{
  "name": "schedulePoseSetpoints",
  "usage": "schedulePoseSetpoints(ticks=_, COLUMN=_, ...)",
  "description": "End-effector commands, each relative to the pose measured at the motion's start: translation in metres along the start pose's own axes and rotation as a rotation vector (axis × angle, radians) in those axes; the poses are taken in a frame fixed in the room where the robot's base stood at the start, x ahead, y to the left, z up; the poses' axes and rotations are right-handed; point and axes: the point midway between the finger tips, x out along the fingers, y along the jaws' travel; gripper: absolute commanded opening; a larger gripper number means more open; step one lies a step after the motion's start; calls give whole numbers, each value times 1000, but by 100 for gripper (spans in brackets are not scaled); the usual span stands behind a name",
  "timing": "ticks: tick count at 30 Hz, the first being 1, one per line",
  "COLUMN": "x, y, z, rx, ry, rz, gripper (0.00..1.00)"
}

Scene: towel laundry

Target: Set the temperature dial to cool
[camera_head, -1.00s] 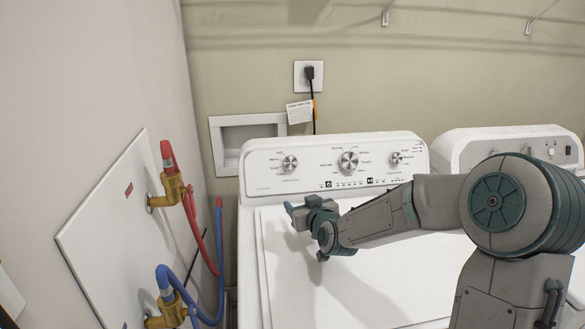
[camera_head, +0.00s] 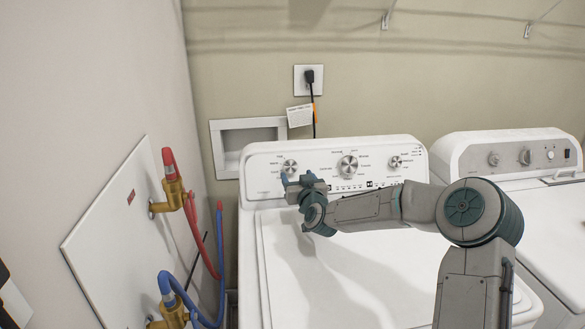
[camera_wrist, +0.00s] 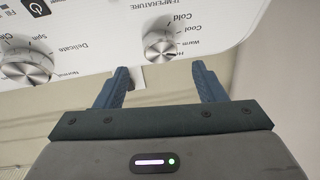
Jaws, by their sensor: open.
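The temperature dial (camera_wrist: 163,45) is a round silver knob on the washer's white control panel. In the wrist view it sits beyond my fingertips, roughly centred between them, with the labels Cold, Cool and Warm beside it. Which label it points to is not clear. In the head view it is the leftmost knob (camera_head: 289,167) on the panel, just above my gripper (camera_head: 299,180). My gripper is open and empty; its two blue fingers (camera_wrist: 161,74) also show in the wrist view. The fingers look apart from the dial.
The larger middle cycle knob (camera_head: 348,167) and a right knob (camera_head: 396,162) share the panel. The washer's white lid (camera_head: 350,280) lies below my arm. A second machine (camera_head: 508,150) stands at right. Red and blue hoses (camera_head: 219,240) run at left.

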Motion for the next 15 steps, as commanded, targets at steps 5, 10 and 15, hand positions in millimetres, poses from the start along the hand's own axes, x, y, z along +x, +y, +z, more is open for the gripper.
schedulePoseSetpoints(ticks=5, x=28, y=0, z=-1, rx=4, ry=-1, rz=0, gripper=64)
schedulePoseSetpoints(ticks=10, x=46, y=0, z=-1, rx=3, ry=0, rz=-1, gripper=64)
schedulePoseSetpoints(ticks=15, x=54, y=0, z=0, rx=0, ry=0, rz=0, gripper=64)
